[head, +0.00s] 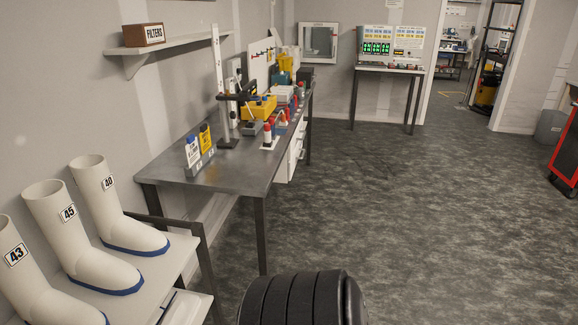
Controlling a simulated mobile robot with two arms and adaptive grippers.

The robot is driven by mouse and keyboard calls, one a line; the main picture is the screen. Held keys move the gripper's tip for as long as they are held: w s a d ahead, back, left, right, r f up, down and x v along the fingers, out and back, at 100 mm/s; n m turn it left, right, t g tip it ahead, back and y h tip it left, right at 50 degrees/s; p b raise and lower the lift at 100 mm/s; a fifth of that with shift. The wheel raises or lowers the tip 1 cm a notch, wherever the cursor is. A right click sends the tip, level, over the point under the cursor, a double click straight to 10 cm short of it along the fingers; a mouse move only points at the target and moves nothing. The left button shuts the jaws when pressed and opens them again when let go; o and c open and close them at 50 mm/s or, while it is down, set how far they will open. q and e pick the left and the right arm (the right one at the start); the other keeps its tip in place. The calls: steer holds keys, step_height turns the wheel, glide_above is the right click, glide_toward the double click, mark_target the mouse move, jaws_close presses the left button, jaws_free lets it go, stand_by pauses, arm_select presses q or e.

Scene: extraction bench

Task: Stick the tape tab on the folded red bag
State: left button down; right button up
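I cannot make out a folded red bag or a tape tab anywhere in the head view. Neither of my grippers shows in this view. The long grey bench (240,165) along the left wall holds a yellow bin (259,108), several small red-capped items, and a holder with white and yellow labelled packets (199,146). These things are small at this distance, and some hide others behind them.
White boots (95,262) with blue soles stand on a rack at the lower left. A shelf above holds a FILTERS box (143,35). A display table (389,69) stands at the back, beside a doorway. A red cabinet (567,150) is at the right edge. The middle floor is clear.

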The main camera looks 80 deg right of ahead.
arm_select(q)
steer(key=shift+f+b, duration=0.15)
steer(key=shift+b, duration=0.15)
stand_by(0.7)
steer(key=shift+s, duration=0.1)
stand_by(0.4)
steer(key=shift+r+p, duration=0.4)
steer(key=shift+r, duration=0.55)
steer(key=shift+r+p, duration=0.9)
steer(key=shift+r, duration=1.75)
